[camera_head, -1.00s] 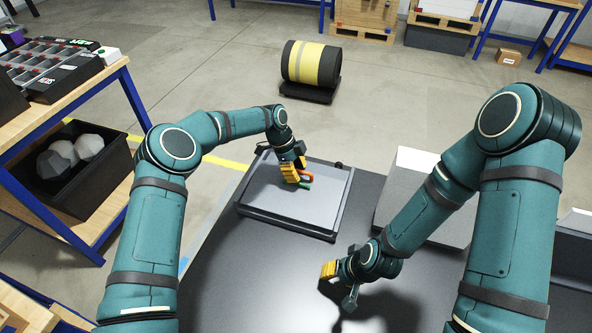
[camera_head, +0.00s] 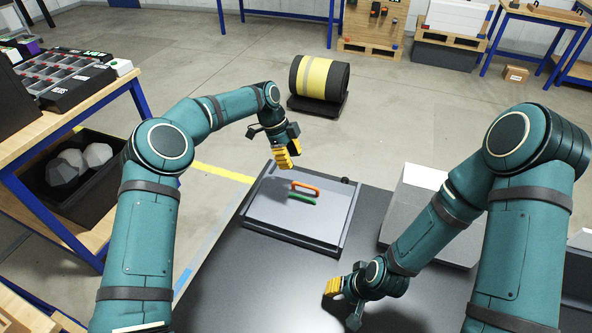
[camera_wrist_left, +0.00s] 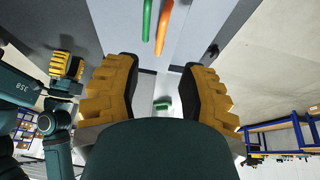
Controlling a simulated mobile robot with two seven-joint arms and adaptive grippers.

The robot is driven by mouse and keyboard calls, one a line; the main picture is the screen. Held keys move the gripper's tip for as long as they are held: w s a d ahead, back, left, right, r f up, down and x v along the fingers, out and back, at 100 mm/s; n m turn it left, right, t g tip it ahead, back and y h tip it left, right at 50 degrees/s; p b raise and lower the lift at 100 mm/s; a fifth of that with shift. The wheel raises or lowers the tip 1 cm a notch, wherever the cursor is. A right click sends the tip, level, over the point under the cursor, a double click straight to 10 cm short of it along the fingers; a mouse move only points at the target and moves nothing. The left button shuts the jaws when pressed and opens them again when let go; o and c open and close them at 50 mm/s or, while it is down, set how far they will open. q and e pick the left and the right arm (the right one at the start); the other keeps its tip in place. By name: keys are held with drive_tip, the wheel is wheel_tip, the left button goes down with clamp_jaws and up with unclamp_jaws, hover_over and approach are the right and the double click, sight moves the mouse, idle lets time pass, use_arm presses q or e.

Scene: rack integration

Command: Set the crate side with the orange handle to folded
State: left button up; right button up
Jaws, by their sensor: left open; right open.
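The grey crate (camera_head: 251,221) sits low on the dark table, its panels looking flat inside a low rim. The orange handle (camera_head: 306,188) lies near its middle, close beside a green handle (camera_head: 301,199). Both handles also show at the top of the left wrist view, orange (camera_wrist_left: 164,27) and green (camera_wrist_left: 147,18). My left gripper (camera_head: 285,159) is open and empty, above the crate's far part and clear of the orange handle. My right gripper (camera_head: 334,288) is open and empty, low over the table in front of the crate.
A light grey box (camera_head: 405,216) stands right of the crate, beside my right arm. A black and yellow drum (camera_head: 319,77) rests on the floor beyond. A workbench (camera_head: 118,88) with a dark bin (camera_head: 52,208) on its lower shelf is at the left. The table front is bare.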

use_arm(q)
drive_tip(key=shift+w+a+r, duration=0.1)
drive_tip(key=shift+a+r, duration=0.15)
drive_tip(key=shift+r, duration=0.4)
clamp_jaws()
use_arm(e)
drive_tip(key=shift+r, duration=0.1)
drive_tip(key=shift+w+r+p, duration=0.15)
drive_tip(key=shift+r+p, duration=0.8)
drive_tip(key=shift+p, duration=0.05)
use_arm(q)
drive_tip(key=s+r+t+p, duration=0.3)
drive_tip(key=s+t, duration=0.1)
drive_tip(key=s, duration=0.4)
approach(304, 186)
drive_tip(key=d+f, duration=0.1)
drive_tip(key=f, duration=0.1)
drive_tip(key=d+f, duration=0.1)
drive_tip(key=f, duration=0.1)
drive_tip(key=s+d+f, duration=0.1)
drive_tip(key=f, duration=0.1)
drive_tip(key=shift+d, duration=0.2)
drive_tip(key=shift+w+d+f, duration=0.15)
drive_tip(key=shift+w+f, duration=0.35)
drive_tip(key=shift+f, duration=0.1)
use_arm(e)
drive_tip(key=shift+w+d+r, duration=0.15)
drive_tip(key=shift+r, duration=1.45)
